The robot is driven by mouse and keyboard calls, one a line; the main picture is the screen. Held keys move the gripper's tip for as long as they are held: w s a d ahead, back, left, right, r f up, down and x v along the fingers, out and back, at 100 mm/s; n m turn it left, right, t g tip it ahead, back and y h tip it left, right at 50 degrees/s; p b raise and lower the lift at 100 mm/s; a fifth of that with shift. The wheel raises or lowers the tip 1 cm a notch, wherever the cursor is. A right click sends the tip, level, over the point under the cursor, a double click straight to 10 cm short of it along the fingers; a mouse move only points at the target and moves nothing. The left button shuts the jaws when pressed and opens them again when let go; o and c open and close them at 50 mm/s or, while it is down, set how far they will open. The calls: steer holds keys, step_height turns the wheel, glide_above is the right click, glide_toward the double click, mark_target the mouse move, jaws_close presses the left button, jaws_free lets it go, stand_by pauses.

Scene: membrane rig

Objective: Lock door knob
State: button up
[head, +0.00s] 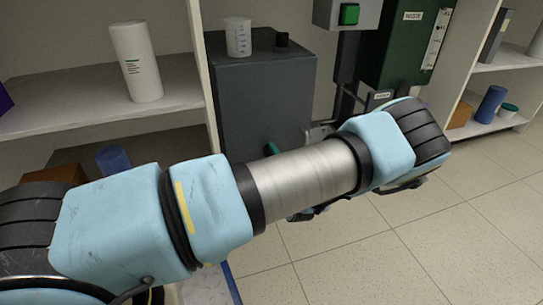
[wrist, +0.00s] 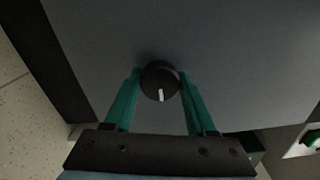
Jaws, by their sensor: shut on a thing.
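The door knob (wrist: 160,82) is a round black knob with a white pointer mark, on a grey door panel (wrist: 220,45) in the wrist view. The pointer is directed down toward my gripper's base. My gripper (wrist: 160,88) has its two teal fingers on either side of the knob, shut on it. In the head view, my arm crosses in front of the dark grey cabinet (head: 262,95), and the knob is hidden there. A bit of teal finger shows at the cabinet's lower front.
A green unit (head: 405,45) and a box with a green button (head: 349,14) are at the right. The tiled floor (head: 450,230) is clear.

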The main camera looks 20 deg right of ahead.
steer(key=o, duration=1.4)
steer(key=s+p, duration=0.1)
steer(key=s, duration=0.2)
steer(key=s+a+p, duration=0.1)
steer(key=s, duration=0.3)
steer(key=s+p, duration=0.1)
steer(key=s, duration=0.2)
steer(key=shift+s+a, duration=0.15)
steer(key=shift+s, duration=0.2)
